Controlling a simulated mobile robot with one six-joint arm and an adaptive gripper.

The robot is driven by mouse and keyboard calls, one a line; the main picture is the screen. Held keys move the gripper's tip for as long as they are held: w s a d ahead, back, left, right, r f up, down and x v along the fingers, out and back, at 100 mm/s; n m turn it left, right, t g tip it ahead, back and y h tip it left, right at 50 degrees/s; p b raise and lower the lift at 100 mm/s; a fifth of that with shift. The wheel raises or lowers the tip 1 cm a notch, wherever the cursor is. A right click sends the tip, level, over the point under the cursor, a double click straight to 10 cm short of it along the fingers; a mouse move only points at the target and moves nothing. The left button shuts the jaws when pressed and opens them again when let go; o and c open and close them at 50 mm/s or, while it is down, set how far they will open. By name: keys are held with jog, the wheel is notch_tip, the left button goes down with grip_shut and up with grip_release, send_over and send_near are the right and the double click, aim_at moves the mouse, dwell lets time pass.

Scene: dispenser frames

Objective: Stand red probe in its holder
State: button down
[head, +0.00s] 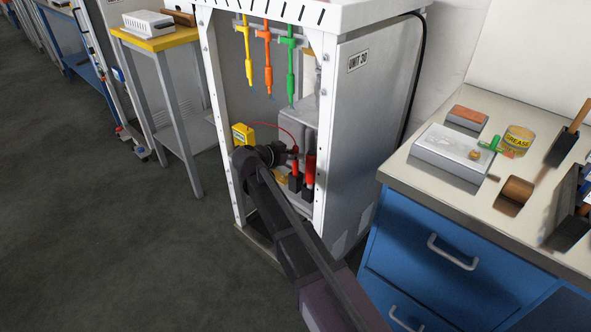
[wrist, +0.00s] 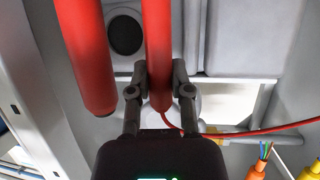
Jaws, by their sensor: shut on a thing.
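My gripper (head: 291,152) is inside the open white cabinet and is shut on the red probe (head: 295,169). In the wrist view the two fingers (wrist: 159,88) pinch the slim red probe (wrist: 158,45) near its cabled end. A thin red cable (wrist: 230,133) leaves that end and arcs away. A thicker red cylinder (wrist: 92,60) is beside the probe, apart from it; it also shows in the head view (head: 310,167). A dark block (head: 295,183) shows under the probe. I cannot tell whether this is the holder or whether the probe's far end is in it.
Yellow (head: 248,55), orange (head: 268,65) and green (head: 291,68) probes hang at the cabinet's top. A yellow box (head: 243,135) is left of my gripper. The cabinet's front posts (head: 322,140) flank the opening. A blue bench (head: 450,215) stands to the right.

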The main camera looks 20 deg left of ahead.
aim_at(295, 176)
jog(key=shift+f, duration=0.1)
dwell(0.3)
jog(key=shift+f+b, duration=1.85)
jog(key=shift+b, duration=0.05)
jog(key=shift+f, duration=0.1)
jog(key=c, duration=0.5)
grip_release()
jog(key=shift+c, duration=0.2)
